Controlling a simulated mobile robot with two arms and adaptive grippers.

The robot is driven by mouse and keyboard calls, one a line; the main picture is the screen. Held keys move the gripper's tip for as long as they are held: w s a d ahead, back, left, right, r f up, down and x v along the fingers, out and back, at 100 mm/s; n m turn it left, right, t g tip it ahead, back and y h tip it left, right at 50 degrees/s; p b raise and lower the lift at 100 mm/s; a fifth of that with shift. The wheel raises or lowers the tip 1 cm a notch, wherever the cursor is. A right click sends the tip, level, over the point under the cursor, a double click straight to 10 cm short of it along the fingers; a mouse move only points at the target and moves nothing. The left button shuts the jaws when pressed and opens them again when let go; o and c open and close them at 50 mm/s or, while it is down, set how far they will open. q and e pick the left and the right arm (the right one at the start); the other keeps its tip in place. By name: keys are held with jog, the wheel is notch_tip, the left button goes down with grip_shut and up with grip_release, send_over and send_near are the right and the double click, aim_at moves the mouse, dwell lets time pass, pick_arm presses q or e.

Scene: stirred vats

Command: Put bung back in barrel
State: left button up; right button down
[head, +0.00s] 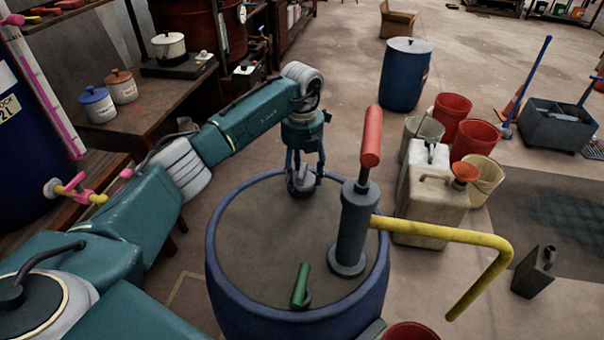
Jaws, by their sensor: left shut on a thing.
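The barrel (245,235) is a blue drum with a dull grey-brown top, standing upright in the middle of the head view. My left gripper (301,186) points down over the far part of the barrel top. It is shut on a small grey piece, which looks like the bung (304,177). The fingers partly hide it, and I cannot tell whether it touches the top or sits in a hole. My right gripper is not in view.
A grey hand pump (353,228) with a red handle (371,137) and yellow spout (440,235) stands on the barrel's right. A green-handled piece (300,284) is at its near edge. A jerrycan (432,190) and buckets (474,140) stand right; a bench (150,105) is left.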

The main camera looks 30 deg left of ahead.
aim_at(302, 169)
pick_arm(q)
jog(key=shift+s+f, duration=0.2)
jog(key=shift+f, duration=0.15)
jog(key=o, duration=1.1)
jog(key=shift+f, duration=0.15)
jog(key=shift+o, duration=0.3)
jog(key=shift+w+a+f, duration=0.1)
jog(key=shift+w+f, duration=0.05)
jog(key=shift+r, duration=0.3)
jog(key=shift+r, duration=0.25)
notch_tip(302, 169, up, 13)
jog(key=p, duration=0.9)
jog(key=shift+f, duration=0.15)
